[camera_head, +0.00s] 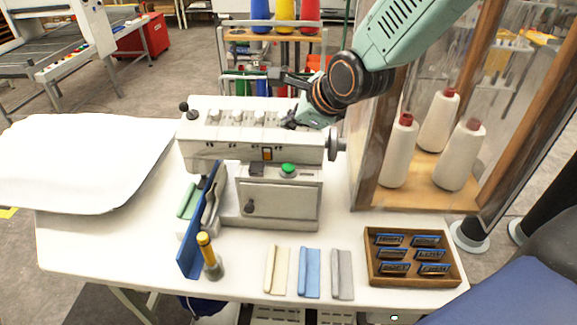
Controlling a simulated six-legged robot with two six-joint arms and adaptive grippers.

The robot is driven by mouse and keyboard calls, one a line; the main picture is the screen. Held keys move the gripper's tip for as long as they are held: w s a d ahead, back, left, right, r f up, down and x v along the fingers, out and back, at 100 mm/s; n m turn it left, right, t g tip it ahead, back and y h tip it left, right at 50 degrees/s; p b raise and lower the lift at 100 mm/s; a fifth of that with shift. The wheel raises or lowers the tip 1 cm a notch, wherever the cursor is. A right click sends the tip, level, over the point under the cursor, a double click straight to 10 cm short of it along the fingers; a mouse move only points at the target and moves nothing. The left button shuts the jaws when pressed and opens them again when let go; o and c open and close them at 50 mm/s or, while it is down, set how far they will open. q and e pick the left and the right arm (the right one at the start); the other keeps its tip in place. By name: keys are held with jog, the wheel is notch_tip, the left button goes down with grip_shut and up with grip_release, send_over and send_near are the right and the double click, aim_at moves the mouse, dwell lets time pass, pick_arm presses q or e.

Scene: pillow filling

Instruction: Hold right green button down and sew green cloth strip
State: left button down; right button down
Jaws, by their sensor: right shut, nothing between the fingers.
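The green button (288,169) sits on the right part of the white sewing machine (240,150), on its lower body below the upper arm. A green cloth strip (188,202) lies at the machine's left end, partly hidden by a blue upright plate (192,238). My right gripper (291,123) comes in from the upper right and is shut and empty. It is at the machine's top right, above and behind the green button in the picture; I cannot tell whether it touches the machine. My left gripper is not in view.
Cream (277,270), blue (309,272) and grey (342,274) strips lie at the table's front. A wooden tray (455,270) of labelled tags is at right. White thread cones (400,155) stand in a glass-sided cabinet. A yellow-topped tool (208,255) stands front left.

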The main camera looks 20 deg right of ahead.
jog(key=shift+f, duration=0.15)
jog(key=b, duration=0.5)
send_over(291, 168)
notch_tip(291, 168, down, 6)
jog(key=shift+a+f, duration=0.1)
jog(key=shift+f, duration=0.05)
notch_tip(291, 168, down, 2)
jog(key=shift+s+f+b, duration=0.1)
jog(key=shift+b, duration=0.55)
jog(key=shift+f, duration=0.1)
dwell(0.6)
jog(key=shift+f, duration=0.35)
